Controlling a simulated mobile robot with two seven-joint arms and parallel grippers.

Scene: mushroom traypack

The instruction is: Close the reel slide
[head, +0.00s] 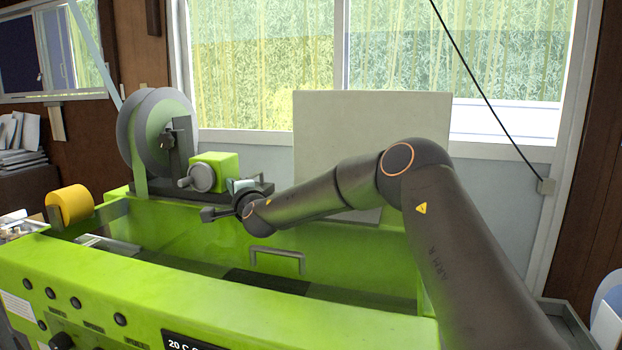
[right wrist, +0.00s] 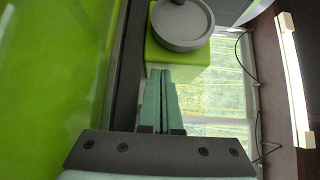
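The reel slide shows as a bright green block (head: 222,166) with a grey round knob (head: 201,177), seated on a dark rail (head: 262,188) behind the green machine trough. A large grey reel (head: 160,130) stands upright to its left. The green block (right wrist: 157,54) and knob (right wrist: 183,25) also show in the right wrist view. My right gripper (head: 241,184) is at the right of the block, its pale teal fingers together with nothing between them. In the right wrist view the fingertips (right wrist: 161,73) overlap the block's edge; I cannot tell whether they touch it. My left gripper is out of view.
The green machine's front panel (head: 120,290) carries several black knobs. A grey handle (head: 277,258) stands inside the trough. A yellow roll (head: 70,205) sits at left. A pale upright panel (head: 370,135) is behind my right arm, before the window.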

